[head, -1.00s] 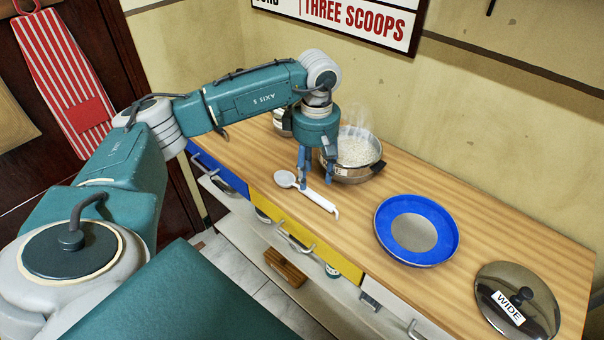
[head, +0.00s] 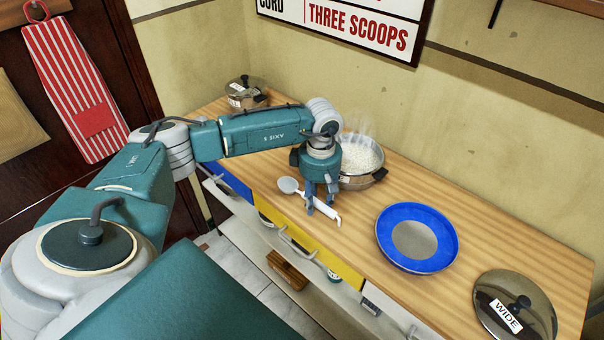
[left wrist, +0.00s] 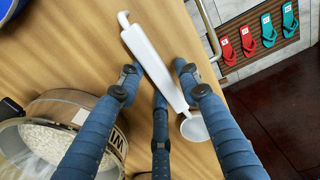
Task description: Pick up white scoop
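The white scoop (head: 289,185) lies on the wooden counter near its front edge, its bowl to the left and its hooked handle end to the right. My left gripper (head: 322,208) points down over the scoop's handle in the head view and hides part of it. In the left wrist view the scoop's handle (left wrist: 150,58) runs between the spread blue fingers of the gripper (left wrist: 157,76). Small gaps show beside the handle, so the gripper looks open. The scoop's bowl (left wrist: 195,129) lies beside the right finger. My right gripper is not in view.
A steaming pot of rice (head: 362,160) stands just behind the gripper. A blue-rimmed dish (head: 447,232) and a lid marked WIDE (head: 540,305) are to the right. A glass-lidded pot (head: 245,92) is at the back left. Drawers with handles (head: 300,245) line the front.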

